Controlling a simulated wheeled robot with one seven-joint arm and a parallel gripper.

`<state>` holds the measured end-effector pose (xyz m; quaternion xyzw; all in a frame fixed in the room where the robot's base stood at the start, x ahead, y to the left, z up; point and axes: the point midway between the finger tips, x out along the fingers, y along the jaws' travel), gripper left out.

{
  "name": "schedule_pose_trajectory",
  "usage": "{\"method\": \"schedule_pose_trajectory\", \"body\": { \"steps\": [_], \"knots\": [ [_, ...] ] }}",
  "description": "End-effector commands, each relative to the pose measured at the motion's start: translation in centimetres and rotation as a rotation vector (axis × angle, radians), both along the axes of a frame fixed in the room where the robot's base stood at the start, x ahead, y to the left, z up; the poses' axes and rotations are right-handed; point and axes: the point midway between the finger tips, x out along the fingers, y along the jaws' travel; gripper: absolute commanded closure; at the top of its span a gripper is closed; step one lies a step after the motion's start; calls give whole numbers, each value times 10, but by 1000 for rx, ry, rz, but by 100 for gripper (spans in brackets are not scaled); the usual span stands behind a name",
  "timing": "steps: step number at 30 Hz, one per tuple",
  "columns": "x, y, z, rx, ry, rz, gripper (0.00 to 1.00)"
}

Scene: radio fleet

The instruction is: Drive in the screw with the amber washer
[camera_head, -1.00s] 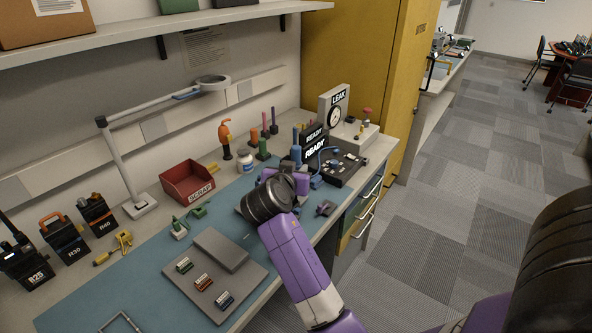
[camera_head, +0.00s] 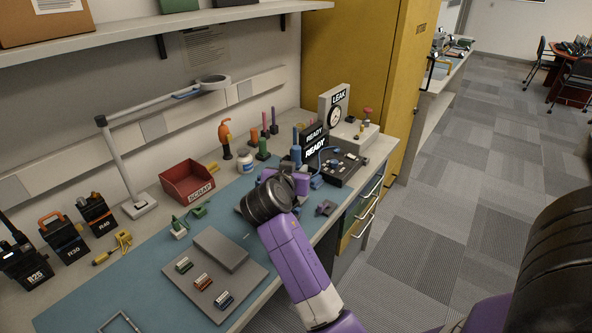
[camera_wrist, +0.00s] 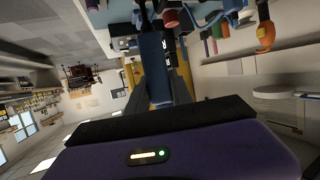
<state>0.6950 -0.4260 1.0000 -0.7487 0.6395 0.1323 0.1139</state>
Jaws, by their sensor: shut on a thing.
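My gripper (camera_head: 276,180) is over the right part of the blue mat, partly hidden by my dark wrist. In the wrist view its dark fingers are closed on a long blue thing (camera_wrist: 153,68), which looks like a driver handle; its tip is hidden. The screw and amber washer cannot be made out in either view. A blue upright driver-like piece (camera_head: 296,152) stands beyond my gripper, beside the black READY boxes (camera_head: 316,151). A dark panel with small parts (camera_head: 341,170) lies right of them.
A red SCRAP bin (camera_head: 188,184), a white jar (camera_head: 246,162) and a green upright piece (camera_head: 263,150) stand behind. A grey plate (camera_head: 213,290) with small coloured blocks lies in front. A LEAK gauge unit (camera_head: 336,110) stands at the back right. A lamp arm (camera_head: 122,165) rises at left.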

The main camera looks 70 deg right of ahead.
Motion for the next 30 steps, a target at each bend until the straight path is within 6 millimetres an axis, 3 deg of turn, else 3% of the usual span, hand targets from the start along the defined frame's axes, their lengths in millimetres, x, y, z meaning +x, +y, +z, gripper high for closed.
{"method": "schedule_pose_trajectory", "body": {
  "steps": [30],
  "knots": [
    [0, 0, -7, 4, 2, 1, 100]
  ]
}}
